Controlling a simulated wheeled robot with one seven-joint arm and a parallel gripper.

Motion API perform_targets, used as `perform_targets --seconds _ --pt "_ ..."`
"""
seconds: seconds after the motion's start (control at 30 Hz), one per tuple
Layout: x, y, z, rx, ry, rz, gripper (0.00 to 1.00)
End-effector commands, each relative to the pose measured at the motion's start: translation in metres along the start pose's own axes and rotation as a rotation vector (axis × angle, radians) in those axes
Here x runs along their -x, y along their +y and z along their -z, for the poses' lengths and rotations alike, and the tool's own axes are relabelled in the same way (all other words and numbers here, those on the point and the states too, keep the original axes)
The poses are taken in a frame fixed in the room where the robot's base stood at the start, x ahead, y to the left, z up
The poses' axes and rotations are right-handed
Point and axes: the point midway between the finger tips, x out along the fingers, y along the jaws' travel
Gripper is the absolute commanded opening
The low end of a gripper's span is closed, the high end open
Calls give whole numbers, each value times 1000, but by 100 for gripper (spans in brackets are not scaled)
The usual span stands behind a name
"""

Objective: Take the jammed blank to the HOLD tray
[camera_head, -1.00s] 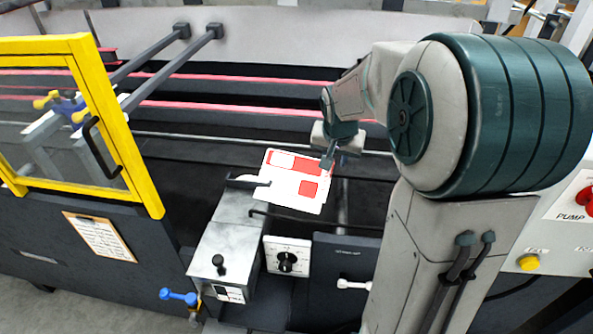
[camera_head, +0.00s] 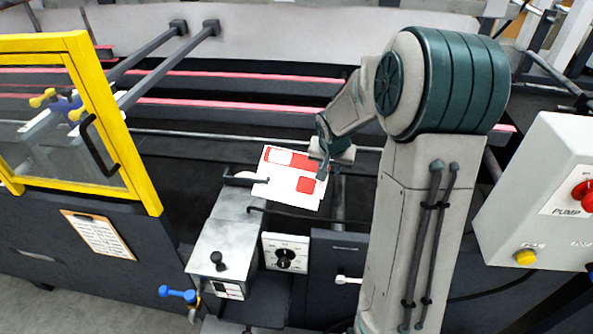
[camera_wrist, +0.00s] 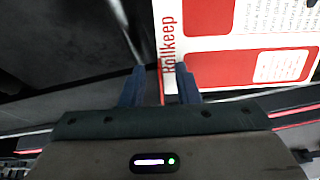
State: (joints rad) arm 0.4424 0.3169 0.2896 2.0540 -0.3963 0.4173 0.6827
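The blank (camera_head: 284,177), a white card with red panels, lies tilted over the dark machine bed, above the grey box's far end in the head view. In the wrist view the blank (camera_wrist: 228,43) fills the upper right, with red print along its left edge. My gripper (camera_head: 322,170) is at the blank's right side in the head view. In the wrist view my gripper's fingers (camera_wrist: 160,72) stand apart, with the blank's edge showing between them. I cannot tell whether they touch it. No tray marked HOLD can be made out.
A yellow-framed guard (camera_head: 146,180) with a black handle stands at left. A grey box (camera_head: 219,247) with a black knob and a dial plate (camera_head: 286,252) are in front of the blank. A pump control box (camera_head: 530,215) is at right. Dark rails cross behind.

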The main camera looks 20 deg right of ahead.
Motion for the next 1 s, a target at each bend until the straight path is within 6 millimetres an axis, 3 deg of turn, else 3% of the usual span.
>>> perform_targets --seconds 0.13,0.23,0.27,0.73,1.0 --pt "0 0 0 0 1 0 29" --pt "0 0 0 0 1 0 4" --pt "0 0 0 0 1 0 0" --pt "6 0 3 -1 3 0 0" --pt "43 -2 18 -1 6 1 0"
